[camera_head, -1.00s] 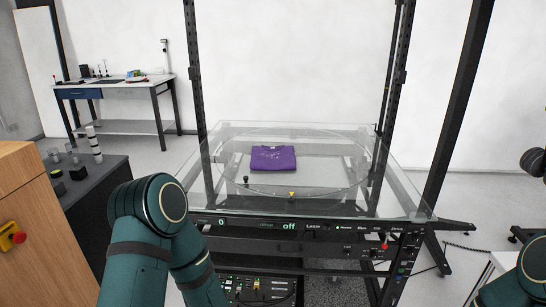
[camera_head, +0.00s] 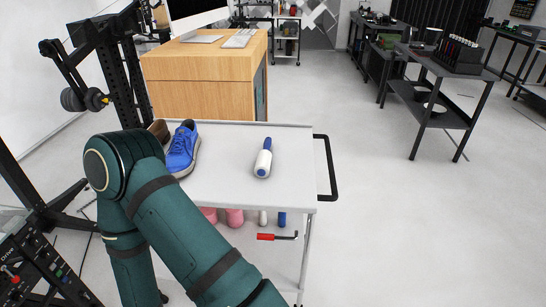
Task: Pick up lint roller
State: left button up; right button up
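The lint roller (camera_head: 264,160) lies on the white top of a small cart (camera_head: 225,188), right of its middle. It has a white roll and a blue handle that points away from me. One of my teal arms reaches across the lower left of the view, in front of the cart. Its gripper is out of the picture, and so is my other gripper. Nothing touches the lint roller.
A wooden desk (camera_head: 204,82) stands behind. The floor to the right is clear up to a black shelf cart (camera_head: 440,100).

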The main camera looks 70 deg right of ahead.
aim_at(262, 169)
jog(key=z, duration=2.25)
